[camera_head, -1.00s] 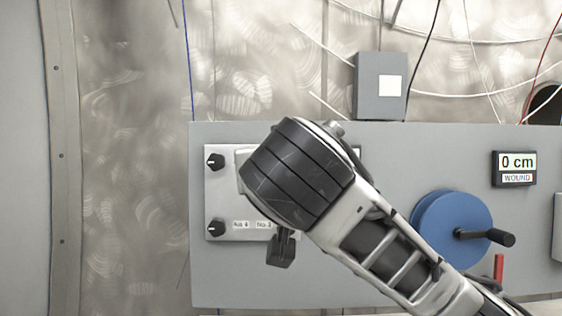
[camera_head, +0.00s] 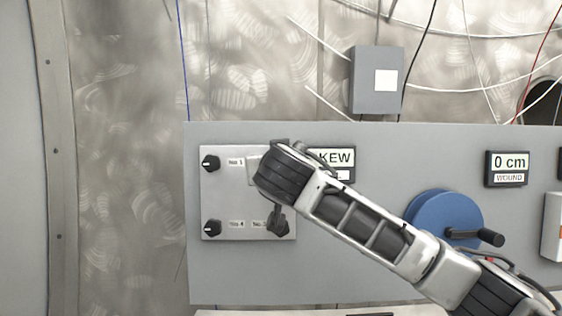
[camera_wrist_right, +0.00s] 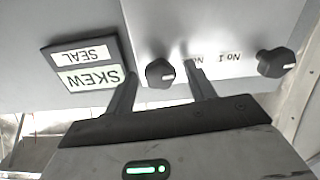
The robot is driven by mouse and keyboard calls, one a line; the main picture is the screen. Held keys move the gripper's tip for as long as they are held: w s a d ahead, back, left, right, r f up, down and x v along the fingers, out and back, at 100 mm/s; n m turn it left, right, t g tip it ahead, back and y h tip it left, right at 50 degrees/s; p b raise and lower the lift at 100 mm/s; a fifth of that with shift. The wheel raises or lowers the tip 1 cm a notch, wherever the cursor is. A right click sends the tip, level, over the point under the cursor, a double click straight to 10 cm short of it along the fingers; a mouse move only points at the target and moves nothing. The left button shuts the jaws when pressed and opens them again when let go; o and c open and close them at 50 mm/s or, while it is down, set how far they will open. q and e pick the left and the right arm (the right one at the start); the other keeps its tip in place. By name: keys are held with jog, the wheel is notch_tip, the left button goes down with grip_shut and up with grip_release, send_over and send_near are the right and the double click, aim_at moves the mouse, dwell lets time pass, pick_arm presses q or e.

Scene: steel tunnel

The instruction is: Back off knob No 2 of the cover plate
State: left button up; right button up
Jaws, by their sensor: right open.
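The pale cover plate (camera_head: 248,195) is fixed on the grey panel, with dark knobs near its corners. Knob No 1 (camera_head: 211,163) is at its upper left; it also shows in the right wrist view (camera_wrist_right: 277,62). Knob No 2 is hidden behind my right arm in the head view. In the right wrist view, knob No 2 (camera_wrist_right: 160,73) lies between the tips of my right gripper (camera_wrist_right: 159,70). The gripper is open, with a gap at each side of the knob. One finger partly covers the knob's label. My left gripper is not in view.
A display reading SKEW SEAL (camera_wrist_right: 88,66) is beside the plate, close to one finger. Knob No 4 (camera_head: 212,228) is at the plate's lower left. Further right are a blue crank wheel (camera_head: 440,218) and a 0 cm display (camera_head: 507,168). A grey box (camera_head: 377,80) is above the panel.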

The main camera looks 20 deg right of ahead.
jog(key=shift+c, duration=0.3)
jog(key=c, duration=0.9)
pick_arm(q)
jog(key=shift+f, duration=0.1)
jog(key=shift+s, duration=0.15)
pick_arm(e)
jog(key=shift+n, duration=0.4)
pick_arm(q)
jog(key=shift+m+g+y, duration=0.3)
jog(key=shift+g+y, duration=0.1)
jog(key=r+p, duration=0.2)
jog(key=p, duration=0.2)
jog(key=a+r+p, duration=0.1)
jog(key=p, duration=0.4)
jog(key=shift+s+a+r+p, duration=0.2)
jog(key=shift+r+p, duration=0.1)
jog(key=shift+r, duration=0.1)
pick_arm(e)
jog(key=n, duration=1.4)
jog(key=shift+a+f+n, duration=0.1)
jog(key=shift+n, duration=0.2)
